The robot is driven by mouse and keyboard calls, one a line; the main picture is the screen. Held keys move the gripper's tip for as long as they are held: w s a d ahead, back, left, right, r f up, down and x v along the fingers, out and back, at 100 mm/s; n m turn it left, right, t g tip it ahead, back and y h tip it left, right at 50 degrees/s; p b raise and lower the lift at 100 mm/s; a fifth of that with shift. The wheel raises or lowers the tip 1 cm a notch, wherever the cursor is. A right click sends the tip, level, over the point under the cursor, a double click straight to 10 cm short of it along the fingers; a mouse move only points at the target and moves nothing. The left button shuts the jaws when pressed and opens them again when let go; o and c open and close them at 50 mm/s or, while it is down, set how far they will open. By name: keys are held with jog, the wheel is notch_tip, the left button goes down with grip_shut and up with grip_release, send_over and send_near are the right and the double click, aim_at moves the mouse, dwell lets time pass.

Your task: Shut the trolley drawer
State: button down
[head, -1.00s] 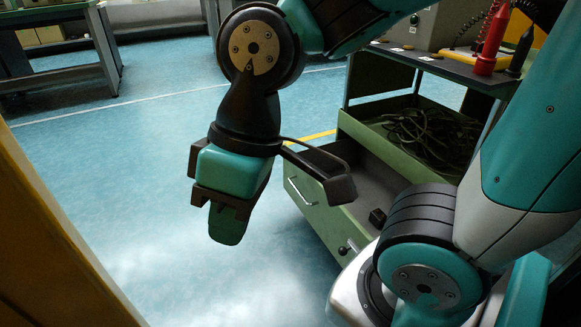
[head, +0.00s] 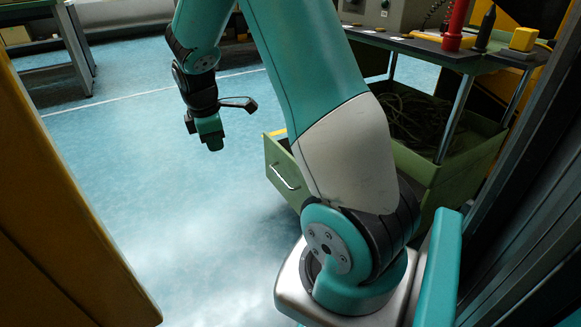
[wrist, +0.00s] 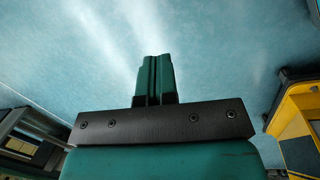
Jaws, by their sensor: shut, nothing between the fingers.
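The green trolley (head: 470,160) stands right of centre in the head view. Its drawer front (head: 281,160), with a pale bar handle (head: 285,177), juts out to the left, so the drawer is open. My arm hides most of the drawer's inside and its right end. My gripper (head: 211,146) is shut and empty, in the air over the floor, left of the drawer front and apart from it. The wrist view shows the two green fingers (wrist: 154,75) together with floor behind them. The drawer is not clearly seen there.
Dark cables (head: 415,118) lie in the trolley's upper tray. Red and black probes and a yellow box (head: 523,38) are on its top. A yellow panel (head: 50,200) fills the left edge. A workbench (head: 60,45) stands far left. The blue floor left of the drawer is clear.

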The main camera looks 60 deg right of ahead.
jog(key=s+d+f+n+g+h, duration=0.15)
jog(key=d+f, duration=0.25)
jog(key=d, duration=0.4)
jog(key=s+d+f+n+g+h, duration=0.1)
jog(key=s+d+f, duration=0.1)
jog(key=d+f, duration=0.45)
jog(key=b, duration=0.6)
send_near(297, 173)
notch_tip(297, 173, down, 4)
jog(key=w+a, duration=0.1)
jog(key=a, duration=0.1)
jog(key=shift+s+d+f+y+b, duration=0.15)
jog(key=shift+s+d+b, duration=0.1)
jog(key=shift+d+b, duration=0.3)
jog(key=shift+s+d+y+b, duration=0.1)
jog(key=shift+s+d+b, duration=0.15)
jog(key=shift+d+b, duration=0.25)
jog(key=shift+s+d+r, duration=0.1)
jog(key=shift+s+d, duration=0.1)
jog(key=shift+d, duration=0.2)
jog(key=shift+s+d+r, duration=0.15)
jog(key=shift+s+d, duration=0.1)
jog(key=shift+d, duration=0.15)
